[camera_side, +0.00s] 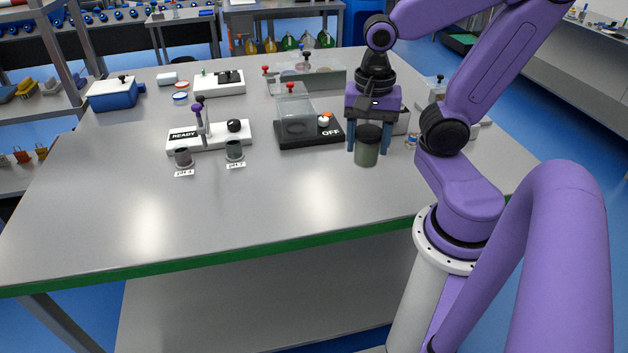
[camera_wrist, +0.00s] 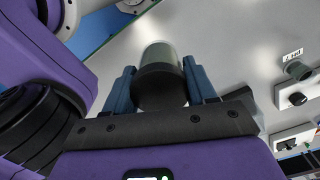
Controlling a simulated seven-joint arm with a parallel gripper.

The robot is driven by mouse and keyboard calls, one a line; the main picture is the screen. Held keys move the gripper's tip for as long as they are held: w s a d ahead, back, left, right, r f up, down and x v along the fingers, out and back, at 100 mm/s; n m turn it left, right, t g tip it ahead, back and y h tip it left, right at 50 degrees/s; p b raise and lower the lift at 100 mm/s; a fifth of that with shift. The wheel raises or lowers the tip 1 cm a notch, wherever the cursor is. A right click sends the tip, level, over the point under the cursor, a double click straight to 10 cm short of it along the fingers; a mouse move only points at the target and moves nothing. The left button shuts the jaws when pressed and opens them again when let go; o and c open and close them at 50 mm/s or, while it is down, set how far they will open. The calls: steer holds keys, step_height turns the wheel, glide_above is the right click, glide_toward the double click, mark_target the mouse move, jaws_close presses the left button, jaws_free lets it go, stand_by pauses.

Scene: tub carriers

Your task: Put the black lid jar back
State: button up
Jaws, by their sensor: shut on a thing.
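The jar with the black lid (camera_side: 367,151) is a greenish, see-through jar, upright between my gripper's fingers. My gripper (camera_side: 369,140) has blue fingers and is shut on the jar at its lid. In the wrist view the jar (camera_wrist: 160,60) shows between the two fingertips of my gripper (camera_wrist: 160,85), with its dark lid nearest the camera. I cannot tell for sure whether the jar's bottom touches the table or hangs a little above it.
A black device marked OFF (camera_side: 310,138) with a clear cover stands just left of the jar. A white READY device (camera_side: 215,137) and two grey cups (camera_side: 183,157) (camera_side: 234,151) with pH labels are further left. A clear-walled box (camera_side: 325,78) is behind. The table's front is clear.

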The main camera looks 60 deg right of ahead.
steer(key=w+f, duration=0.3)
steer(key=w, duration=0.1)
steer(key=w+d+f, duration=0.1)
steer(key=w+f, duration=0.2)
steer(key=w, duration=0.1)
steer(key=w+d+f, duration=0.1)
steer(key=w+f, duration=0.2)
steer(key=w, duration=0.2)
steer(key=shift+d+f, duration=0.2)
steer(key=shift+w+f, duration=0.15)
steer(key=shift+f, duration=0.05)
steer(key=shift+w+f, duration=0.15)
steer(key=shift+f, duration=1.5)
steer(key=shift+f, duration=0.1)
steer(key=o, duration=1.2)
